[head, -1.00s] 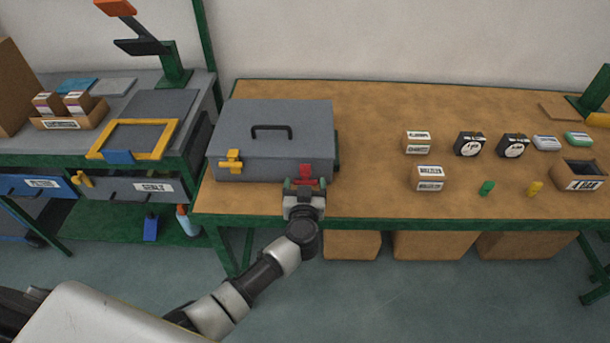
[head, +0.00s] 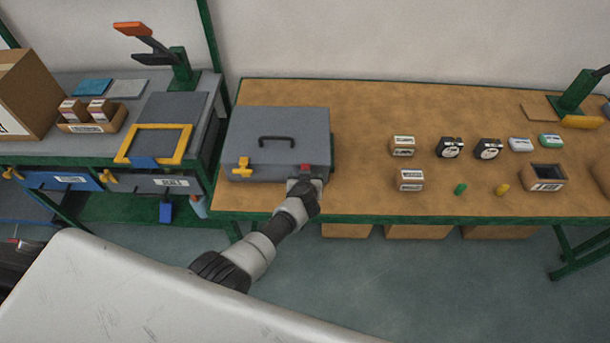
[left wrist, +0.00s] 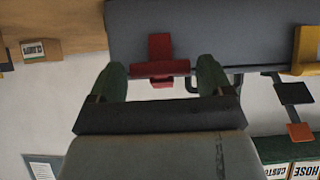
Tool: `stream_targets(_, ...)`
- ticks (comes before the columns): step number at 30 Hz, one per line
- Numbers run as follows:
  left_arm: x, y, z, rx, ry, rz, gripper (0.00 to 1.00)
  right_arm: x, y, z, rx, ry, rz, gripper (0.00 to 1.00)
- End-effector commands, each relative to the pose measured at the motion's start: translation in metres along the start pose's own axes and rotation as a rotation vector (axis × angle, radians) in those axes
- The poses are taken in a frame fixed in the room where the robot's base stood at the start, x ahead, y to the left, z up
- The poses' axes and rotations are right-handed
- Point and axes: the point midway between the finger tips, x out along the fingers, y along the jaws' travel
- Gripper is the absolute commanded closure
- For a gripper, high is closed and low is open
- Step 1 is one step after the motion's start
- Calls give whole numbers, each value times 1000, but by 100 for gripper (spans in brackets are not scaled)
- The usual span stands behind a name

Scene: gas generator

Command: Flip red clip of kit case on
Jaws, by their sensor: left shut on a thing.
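The grey kit case (head: 250,130) stands with its lid down at the left of the wooden table. Its red clip (head: 306,168) is at the right of its front face, mostly covered by my left gripper in the head view. My left gripper (head: 304,181) is at the case front. The clip's upright part lies against the case wall (left wrist: 225,35). My right gripper is out of view.
A yellow clip (head: 242,168) is at the left of the case front. Small boxes (head: 410,180), tape measures (head: 450,148) and an open bin (head: 543,177) stand on the right of the table (head: 365,120). A grey workbench (head: 120,105) stands at the left.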

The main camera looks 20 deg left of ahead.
Motion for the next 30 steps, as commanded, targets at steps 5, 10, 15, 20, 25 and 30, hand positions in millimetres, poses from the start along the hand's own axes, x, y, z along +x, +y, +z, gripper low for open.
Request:
stream_targets(5,1,0,-10,-5,-132,0,44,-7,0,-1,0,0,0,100)
stream_targets(10,4,1,-16,-5,-249,0,44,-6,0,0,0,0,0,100)
stream_targets(15,6,1,-21,-3,-342,1,44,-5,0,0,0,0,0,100)
stream_targets(20,7,0,-24,-2,-397,0,44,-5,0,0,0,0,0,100)
stream_targets(25,8,0,-25,0,-425,0,44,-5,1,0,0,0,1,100)
stream_targets(30,8,0,-25,1,-432,-1,44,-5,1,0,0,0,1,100)
